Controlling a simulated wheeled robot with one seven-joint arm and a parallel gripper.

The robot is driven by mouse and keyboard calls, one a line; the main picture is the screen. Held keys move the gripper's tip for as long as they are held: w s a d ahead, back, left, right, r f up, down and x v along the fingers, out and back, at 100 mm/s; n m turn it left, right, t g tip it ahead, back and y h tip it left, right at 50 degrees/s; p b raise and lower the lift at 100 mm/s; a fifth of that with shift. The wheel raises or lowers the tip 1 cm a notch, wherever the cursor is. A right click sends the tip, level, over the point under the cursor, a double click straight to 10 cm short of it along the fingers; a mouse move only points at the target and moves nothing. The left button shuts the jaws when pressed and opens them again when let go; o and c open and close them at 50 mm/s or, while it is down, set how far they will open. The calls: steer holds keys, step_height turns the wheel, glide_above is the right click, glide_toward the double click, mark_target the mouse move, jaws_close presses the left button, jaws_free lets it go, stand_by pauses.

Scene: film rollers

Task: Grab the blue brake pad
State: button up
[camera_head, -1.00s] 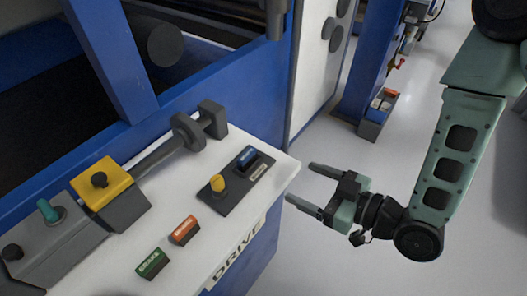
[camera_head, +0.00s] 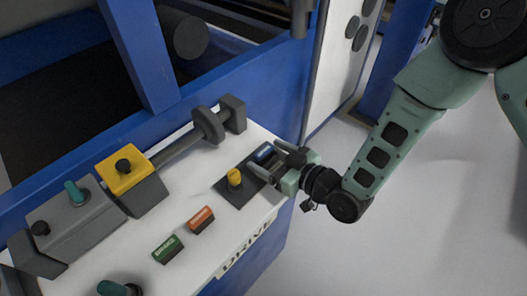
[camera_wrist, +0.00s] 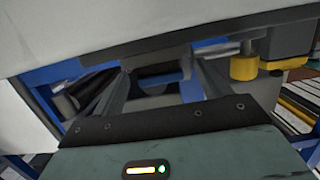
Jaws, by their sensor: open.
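The blue brake pad (camera_head: 262,153) sits at the right end of a dark holder plate (camera_head: 241,191) on the white bench top. My gripper (camera_head: 264,157) is open, with its two fingers extended around the pad from the right, one on the far side and one on the near side. Whether a finger touches the pad cannot be told. In the wrist view, a dark, blue-tinged shape (camera_wrist: 160,76) lies between the two spread fingers; it is too dim to identify surely.
A yellow knob (camera_head: 235,177) stands on the same plate, close to the near finger. Orange (camera_head: 201,220) and green (camera_head: 168,249) blocks lie nearer the front edge. A dark roller shaft (camera_head: 208,124) is behind. Free floor lies right of the bench.

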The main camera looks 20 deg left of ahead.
steer(key=shift+x, duration=1.1)
steer(key=c, duration=1.2)
steer(key=shift+o, duration=0.2)
